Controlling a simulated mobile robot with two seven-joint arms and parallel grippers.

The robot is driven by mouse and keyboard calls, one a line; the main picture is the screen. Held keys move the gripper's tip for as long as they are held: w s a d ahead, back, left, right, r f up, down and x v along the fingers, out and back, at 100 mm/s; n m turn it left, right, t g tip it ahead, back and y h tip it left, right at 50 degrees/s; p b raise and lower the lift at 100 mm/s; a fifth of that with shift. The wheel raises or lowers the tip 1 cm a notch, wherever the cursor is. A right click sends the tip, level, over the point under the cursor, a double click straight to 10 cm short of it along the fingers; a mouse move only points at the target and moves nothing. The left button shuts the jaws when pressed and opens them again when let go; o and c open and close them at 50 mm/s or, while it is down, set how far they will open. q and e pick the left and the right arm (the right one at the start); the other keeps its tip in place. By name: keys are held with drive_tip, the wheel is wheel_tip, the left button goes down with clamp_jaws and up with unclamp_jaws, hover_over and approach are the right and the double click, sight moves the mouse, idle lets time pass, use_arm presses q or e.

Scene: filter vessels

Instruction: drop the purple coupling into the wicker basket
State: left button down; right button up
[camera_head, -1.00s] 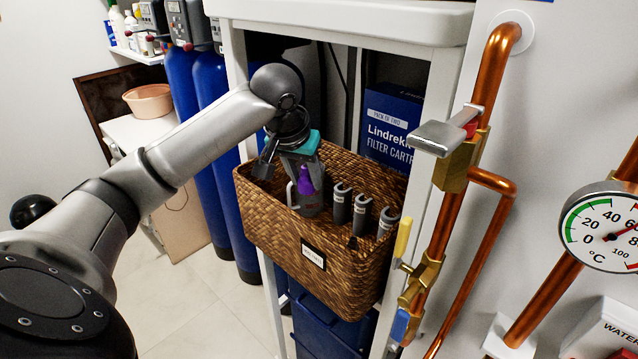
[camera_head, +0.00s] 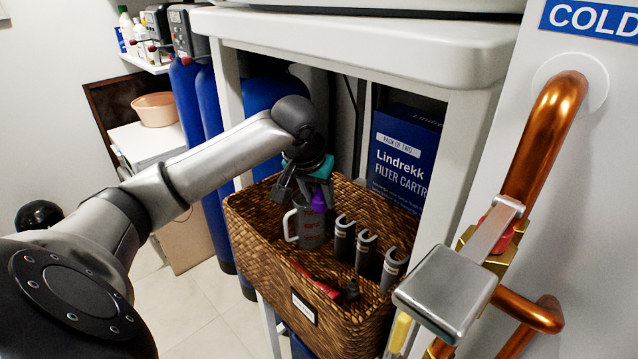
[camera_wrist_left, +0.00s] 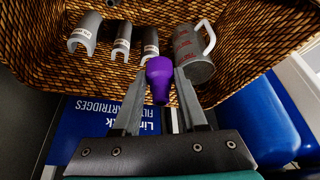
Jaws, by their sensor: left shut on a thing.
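The purple coupling (camera_wrist_left: 160,80) is between the fingertips of my left gripper (camera_wrist_left: 160,88) in the wrist view, and the fingers are shut on it. In the head view the purple coupling (camera_head: 318,200) shows small below the left gripper (camera_head: 312,192), partly in front of the grey mug. The wicker basket (camera_head: 262,243) stands on a shelf of the white frame, and the coupling is held over its open top. The basket's woven wall (camera_wrist_left: 250,30) also shows in the wrist view. My right gripper is not in view.
In the basket are a grey jug with a handle (camera_head: 309,228), several grey clips (camera_head: 366,250) and a red-handled tool (camera_head: 318,285). A blue filter cartridge box (camera_head: 402,155) stands behind. A lever valve (camera_head: 450,290) and copper pipe (camera_head: 545,140) are at right.

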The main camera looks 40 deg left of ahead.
sight(318, 200)
use_arm(q)
drive_tip(key=shift+f, duration=1.15)
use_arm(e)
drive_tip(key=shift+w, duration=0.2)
use_arm(q)
drive_tip(key=shift+c, duration=1.8)
unclamp_jaws()
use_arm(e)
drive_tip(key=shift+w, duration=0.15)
use_arm(q)
drive_tip(key=shift+r, duration=0.15)
drive_tip(key=v, duration=0.7)
drive_tip(key=shift+r+b, duration=0.1)
drive_tip(key=shift+b, duration=0.2)
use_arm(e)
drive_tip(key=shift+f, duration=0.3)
use_arm(q)
drive_tip(key=shift+s+d, duration=0.1)
drive_tip(key=shift+s, duration=0.05)
